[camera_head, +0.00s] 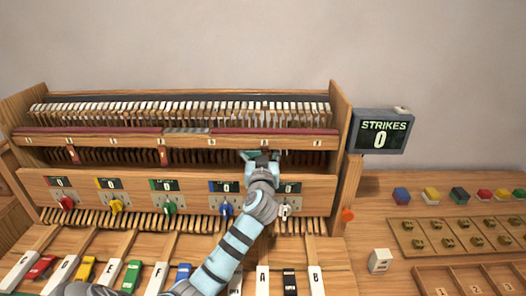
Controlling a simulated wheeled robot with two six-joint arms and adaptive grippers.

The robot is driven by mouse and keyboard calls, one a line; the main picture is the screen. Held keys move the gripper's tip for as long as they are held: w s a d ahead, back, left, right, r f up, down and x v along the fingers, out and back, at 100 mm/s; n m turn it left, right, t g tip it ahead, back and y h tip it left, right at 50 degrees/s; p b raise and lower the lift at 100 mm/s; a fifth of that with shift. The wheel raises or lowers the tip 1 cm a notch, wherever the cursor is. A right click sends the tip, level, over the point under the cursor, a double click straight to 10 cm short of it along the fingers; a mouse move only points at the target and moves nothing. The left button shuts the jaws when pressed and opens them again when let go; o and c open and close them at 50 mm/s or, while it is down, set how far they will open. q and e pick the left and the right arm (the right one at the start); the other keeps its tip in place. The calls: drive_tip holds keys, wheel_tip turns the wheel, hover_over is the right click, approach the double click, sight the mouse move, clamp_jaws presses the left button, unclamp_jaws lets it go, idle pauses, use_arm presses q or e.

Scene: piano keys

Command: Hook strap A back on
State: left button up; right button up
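An open wooden piano action (180,178) fills the left and middle of the view. White key A (263,280) is at its front. My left gripper (262,156) reaches over the front panel into the dark slot under the numbered rail (110,142), right of the middle. Its fingertips are small and partly hidden against the dark parts, so I cannot tell whether they hold anything. I cannot make out strap A; the area around the gripper is covered by it. Two red pieces hang from the rail, one at left (73,154) and one further right (165,156). My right gripper is not in view.
The front panel carries small displays reading 0 and coloured knobs, such as the red knob (67,203). A screen (380,133) reads "STRIKES 0". At right, coloured blocks (431,195) and a tray of brass-coloured pieces (400,238) lie on the table. The wooden side wall (345,165) bounds the action.

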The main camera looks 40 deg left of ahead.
use_arm(q)
drive_tip(key=shift+s+r, duration=0.1)
drive_tip(key=shift+r, duration=0.15)
drive_tip(key=c, duration=0.3)
drive_tip(key=shift+a, duration=0.15)
drive_tip(key=shift+c, duration=1.2)
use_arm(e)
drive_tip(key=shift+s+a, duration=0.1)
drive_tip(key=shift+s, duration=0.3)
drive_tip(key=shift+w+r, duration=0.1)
